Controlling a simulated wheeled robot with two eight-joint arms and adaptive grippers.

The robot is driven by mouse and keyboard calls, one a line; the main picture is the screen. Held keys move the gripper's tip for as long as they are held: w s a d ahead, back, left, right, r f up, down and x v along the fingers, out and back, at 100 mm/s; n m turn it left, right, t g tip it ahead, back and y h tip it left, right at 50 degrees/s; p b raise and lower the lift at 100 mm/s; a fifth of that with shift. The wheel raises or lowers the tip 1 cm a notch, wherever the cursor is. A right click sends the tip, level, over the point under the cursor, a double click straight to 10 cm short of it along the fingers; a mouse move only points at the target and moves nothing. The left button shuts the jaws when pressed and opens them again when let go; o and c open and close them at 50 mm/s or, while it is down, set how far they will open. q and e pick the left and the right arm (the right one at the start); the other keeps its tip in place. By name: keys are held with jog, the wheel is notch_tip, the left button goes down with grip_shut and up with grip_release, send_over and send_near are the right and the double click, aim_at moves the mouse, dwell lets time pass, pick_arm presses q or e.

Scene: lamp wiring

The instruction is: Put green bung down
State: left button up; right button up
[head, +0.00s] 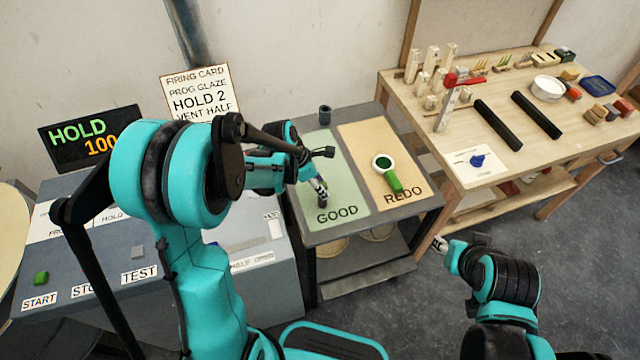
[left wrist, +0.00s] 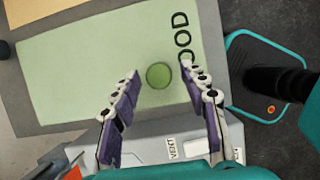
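In the left wrist view the green bung (left wrist: 159,75) is a small round disc on the pale green GOOD mat (left wrist: 80,75), near the lettering. My left gripper (left wrist: 160,72) is open, its fingers spread apart on either side of the bung and not touching it in this view. In the head view my left gripper (head: 320,192) points down over the GOOD mat (head: 347,190); I cannot make out the bung there. My right gripper (head: 440,244) is low, right of the cart, with its fingers too small to judge.
A dark cup (head: 325,114) stands at the cart's back edge. The control desk (head: 75,270) is at left. A wooden bench (head: 450,150) with many parts is at right.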

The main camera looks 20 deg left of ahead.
pick_arm(q)
jog(key=shift+r, duration=0.15)
jog(key=p+v, duration=0.3)
jog(key=v, duration=0.8)
jog(key=s+r+m+t+y, duration=0.2)
jog(key=s+m, duration=0.5)
jog(key=m, duration=0.5)
jog(key=s+d+r+m+t+y, duration=0.1)
jog(key=s+r+m, duration=0.4)
jog(key=m, duration=0.7)
jog(key=shift+s+d+m+t+y+p, duration=0.2)
jog(key=shift+s+m+t+y+p, duration=0.15)
jog(key=shift+s+t, duration=0.7)
jog(key=shift+s+f+g, duration=0.1)
jog(key=shift+s+g, duration=0.1)
jog(key=shift+g, duration=0.05)
notch_tip(320, 180, down, 5)
jog(key=b, duration=0.5)
